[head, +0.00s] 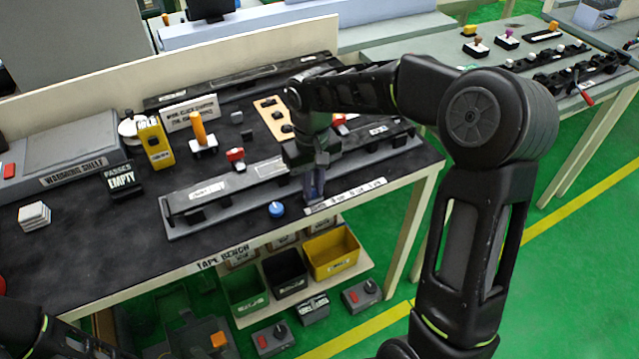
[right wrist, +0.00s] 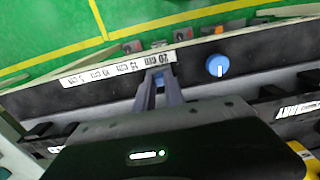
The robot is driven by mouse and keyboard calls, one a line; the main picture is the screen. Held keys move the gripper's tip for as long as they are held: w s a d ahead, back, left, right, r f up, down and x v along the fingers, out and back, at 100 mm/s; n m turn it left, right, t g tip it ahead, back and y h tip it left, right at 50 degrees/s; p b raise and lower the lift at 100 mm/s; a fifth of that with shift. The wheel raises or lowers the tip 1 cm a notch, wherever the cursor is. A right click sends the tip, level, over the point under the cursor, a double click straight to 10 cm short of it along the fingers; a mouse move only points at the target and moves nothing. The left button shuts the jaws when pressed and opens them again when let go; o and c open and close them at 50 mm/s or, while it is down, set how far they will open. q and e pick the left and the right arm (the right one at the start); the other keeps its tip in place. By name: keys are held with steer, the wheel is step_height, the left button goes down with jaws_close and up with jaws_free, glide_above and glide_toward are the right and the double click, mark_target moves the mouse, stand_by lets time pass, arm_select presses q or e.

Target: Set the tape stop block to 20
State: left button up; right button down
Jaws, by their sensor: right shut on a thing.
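My right gripper (head: 315,190) reaches down to the front edge of the tape bench, at the left end of a white scale strip (head: 352,193). In the right wrist view the strip (right wrist: 110,70) is marked 5, 10, 15 and 20 cm. There the gripper (right wrist: 158,82) is shut beside the 20 cm mark, on a small bluish piece that looks like the stop block (right wrist: 159,76). The fingers hide most of it, so its exact alignment is unclear. A blue knob (head: 277,209) stands apart, beyond the 20 end; it also shows in the right wrist view (right wrist: 217,66). My left gripper is out of frame.
A long grey rail fixture (head: 180,230) lies behind the strip. Coloured bins (head: 332,255) sit on the shelf below.

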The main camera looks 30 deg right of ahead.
steer(key=c, duration=1.4)
jaws_free()
steer(key=shift+a, duration=0.25)
step_height(320, 180, up, 8)
steer(key=shift+f+b, duration=0.1)
steer(key=shift+b, duration=0.25)
